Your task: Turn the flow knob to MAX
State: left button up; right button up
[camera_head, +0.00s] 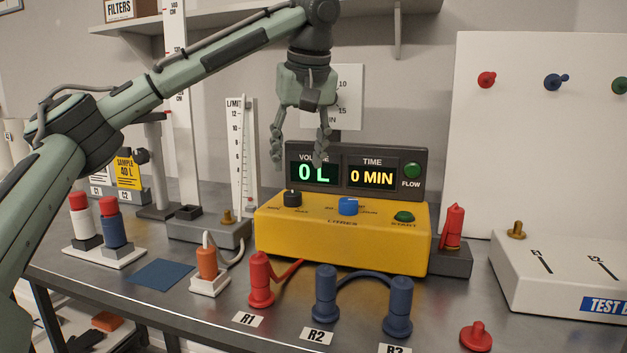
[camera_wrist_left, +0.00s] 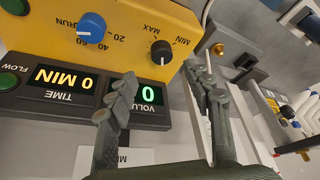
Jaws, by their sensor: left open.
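The flow knob (camera_head: 292,198) is a small black knob at the left of the yellow box's top. In the wrist view the black knob (camera_wrist_left: 162,53) sits between printed MIN and MAX marks; I cannot tell for sure where its pointer stands. My left gripper (camera_head: 298,157) hangs fingers down above and behind the knob, in front of the display, open and empty. In the wrist view the open fingers (camera_wrist_left: 172,90) are apart from the knob, which lies beyond the gap between their tips. My right gripper is not in view.
A blue knob (camera_head: 348,206) and green START button (camera_head: 403,217) share the yellow box (camera_head: 340,238). The display (camera_head: 345,174) behind reads 0 L and 0 MIN. A flow meter (camera_head: 240,150) stands to the left. Red and blue plugs (camera_head: 326,292) stand in front.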

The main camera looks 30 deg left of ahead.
aim_at(293, 193)
pick_arm(q)
jog(key=shift+a+f, duration=0.25)
jog(key=shift+f, duration=0.25)
jog(key=shift+x, duration=3.2)
jog(key=c, duration=1.2)
